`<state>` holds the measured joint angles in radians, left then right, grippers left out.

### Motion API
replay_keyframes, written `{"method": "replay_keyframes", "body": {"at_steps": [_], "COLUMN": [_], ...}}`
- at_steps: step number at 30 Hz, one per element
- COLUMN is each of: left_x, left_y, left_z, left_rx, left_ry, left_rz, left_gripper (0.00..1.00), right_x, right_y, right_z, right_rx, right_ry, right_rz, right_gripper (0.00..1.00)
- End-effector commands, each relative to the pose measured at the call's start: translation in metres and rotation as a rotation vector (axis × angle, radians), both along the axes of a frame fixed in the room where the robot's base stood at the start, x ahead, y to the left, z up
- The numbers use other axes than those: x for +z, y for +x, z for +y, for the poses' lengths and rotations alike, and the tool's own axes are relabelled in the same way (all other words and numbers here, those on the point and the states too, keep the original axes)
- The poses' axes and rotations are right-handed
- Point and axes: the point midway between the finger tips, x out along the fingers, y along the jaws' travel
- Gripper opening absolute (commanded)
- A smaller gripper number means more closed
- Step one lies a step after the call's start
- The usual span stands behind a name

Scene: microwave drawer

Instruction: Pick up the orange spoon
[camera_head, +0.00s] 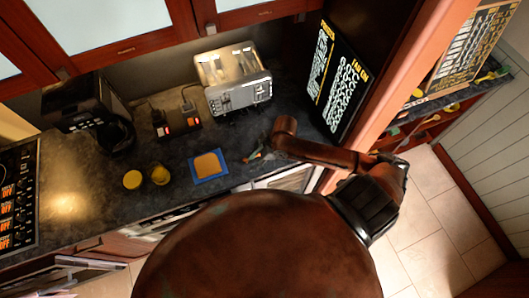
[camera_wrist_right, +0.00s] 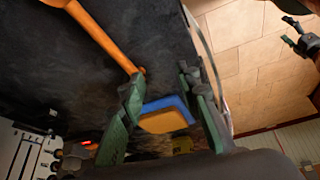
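The orange spoon (camera_wrist_right: 103,38) lies on the dark countertop in the right wrist view, its bowl cut off at the top left edge. Its handle end is close to the left fingertip of my right gripper (camera_wrist_right: 160,82); I cannot tell whether they touch. The right gripper is open, its dark green fingers apart with no spoon between them. In the head view, the right gripper (camera_head: 256,153) is small, low at the counter's front part, and the spoon cannot be clearly made out. My left gripper (camera_wrist_right: 288,31) shows at the wrist view's top right, over the floor, fingers apart.
A blue mat (camera_head: 195,175) with an orange-tan slab (camera_head: 208,164) lies left of the right gripper. A toaster (camera_head: 235,82) stands behind, a black menu board (camera_head: 338,80) to the right. Two yellow-topped jars (camera_head: 160,175) and a coffee maker (camera_head: 88,105) are further left.

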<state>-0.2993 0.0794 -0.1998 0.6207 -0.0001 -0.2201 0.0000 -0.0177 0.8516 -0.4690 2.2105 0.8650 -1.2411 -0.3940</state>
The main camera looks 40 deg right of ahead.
Motion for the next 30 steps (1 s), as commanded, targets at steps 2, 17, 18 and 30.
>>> {"method": "replay_keyframes", "body": {"at_steps": [2,17,18,30], "left_x": [0.001,0.004,0.005,0.021], "left_y": [0.0,-0.001,-0.001,-0.001], "left_z": [0.0,0.0,0.0,0.0], "left_rx": [0.0,0.0,0.0,0.0], "left_ry": [0.0,0.0,0.0,0.0], "left_rz": [0.0,0.001,0.001,0.001], "left_gripper": [0.77,0.77,0.77,0.77], "right_x": [0.009,0.034,0.029,-0.016], "right_y": [0.01,0.029,0.03,0.034], "right_z": [-0.016,-0.065,-0.063,-0.042], "right_rx": [0.08,0.204,0.204,0.202], "right_ry": [-0.025,-0.043,-0.043,-0.044], "right_rz": [0.008,0.056,0.056,0.056], "right_gripper": [0.3,0.3,0.3,0.3]}}
